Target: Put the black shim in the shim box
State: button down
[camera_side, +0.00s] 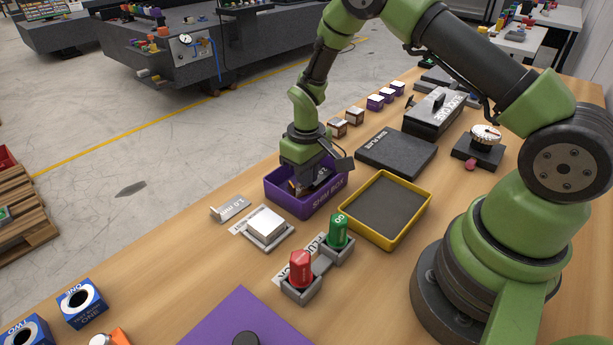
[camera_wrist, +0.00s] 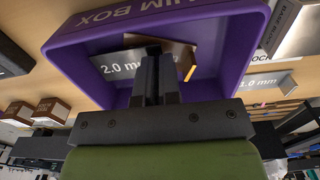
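A brown plate face with a yellow-orange edge shows beside the fingertips. The shim box (camera_side: 305,206) is open at the top, and my gripper reaches down into it. Its purple wall fills much of the wrist view (camera_wrist: 232,50). Whether the shim touches the floor is unclear.
A silver shim (camera_side: 231,208) lies left of the box, and a white block on a plate (camera_side: 267,226) in front. A yellow-rimmed tray (camera_side: 428,205) stands to the right. Red (camera_side: 300,268) and green (camera_side: 338,231) plugs stand in grey holders. A dark plate (camera_side: 397,153) lies behind.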

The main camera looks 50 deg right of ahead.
jog(key=shift+f, duration=0.45)
jog(key=c, duration=1.3)
grip_release()
notch_tip(320, 180, up, 20)
jog(key=s+a+m+t, duration=0.1)
jog(key=s+a+t, duration=0.1)
jog(key=s, duration=0.1)
jog(key=s+a+r+m+t, duration=0.1)
jog(key=s+r, duration=0.2)
jog(key=s, duration=0.2)
jog(key=s+a+r+m+t+y, duration=0.1)
jog(key=s+r+t, duration=0.1)
jog(key=s, duration=0.4)
jog(key=s+a+r+m+t+y, duration=0.1)
jog(key=s+r+t, duration=0.1)
jog(key=s+r, duration=0.3)
jog(key=shift+s+a, duration=0.4)
jog(key=shift+s, duration=0.3)
